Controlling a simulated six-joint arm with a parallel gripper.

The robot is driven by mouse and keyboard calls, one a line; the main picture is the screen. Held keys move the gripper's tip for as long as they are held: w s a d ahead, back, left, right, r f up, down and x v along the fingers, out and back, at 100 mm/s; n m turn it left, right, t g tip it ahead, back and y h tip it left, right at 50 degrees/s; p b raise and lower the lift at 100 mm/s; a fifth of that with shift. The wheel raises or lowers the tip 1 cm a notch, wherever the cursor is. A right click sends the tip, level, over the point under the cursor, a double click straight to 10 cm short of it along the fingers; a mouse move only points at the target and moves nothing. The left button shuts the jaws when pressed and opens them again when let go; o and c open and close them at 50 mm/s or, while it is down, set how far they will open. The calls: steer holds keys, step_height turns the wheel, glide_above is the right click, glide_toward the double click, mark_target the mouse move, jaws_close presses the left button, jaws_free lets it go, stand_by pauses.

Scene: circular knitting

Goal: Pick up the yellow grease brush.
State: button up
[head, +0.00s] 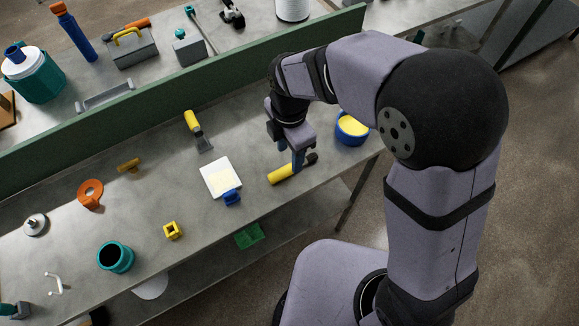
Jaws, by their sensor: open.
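The gripper is open. The fingers hide part of the brush, and I cannot tell whether they touch it.
A blue tub with yellow contents (352,129) stands to the right. A white pad (221,176) with a blue clip lies to the left, and a yellow-handled scraper (194,123) lies behind it. A green divider (180,91) runs along the back.

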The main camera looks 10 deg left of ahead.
mark_target(289, 167)
steer(key=shift+s+f+p, duration=0.15)
steer(key=shift+f+p, duration=0.7)
steer(key=shift+f, duration=2)
steer(key=shift+c, duration=0.7)
jaws_close()
